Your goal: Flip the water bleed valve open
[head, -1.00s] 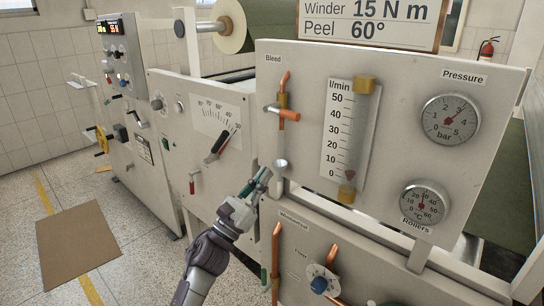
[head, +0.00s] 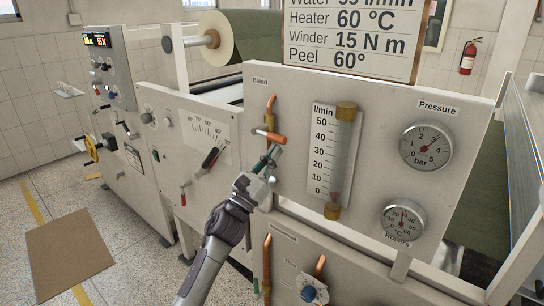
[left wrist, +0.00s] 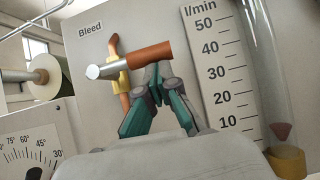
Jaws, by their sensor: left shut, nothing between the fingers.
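The bleed valve has an orange-brown handle (head: 271,136) on a brass body set in a copper pipe, under the "Bleed" label. The handle lies crosswise to the pipe, tilted slightly down to the right in the head view. In the left wrist view the handle (left wrist: 150,54) is close ahead, with a silver end at its left. My left gripper (head: 275,152) is shut and empty, its tips just below the handle's right part. In the left wrist view the green fingertips (left wrist: 157,75) meet right under the handle; whether they touch it I cannot tell. My right gripper is not in view.
A flow gauge (head: 332,160) in l/min stands just right of the valve, its float near the bottom. Pressure (head: 426,147) and roller dials (head: 403,220) are further right. Copper pipes run below.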

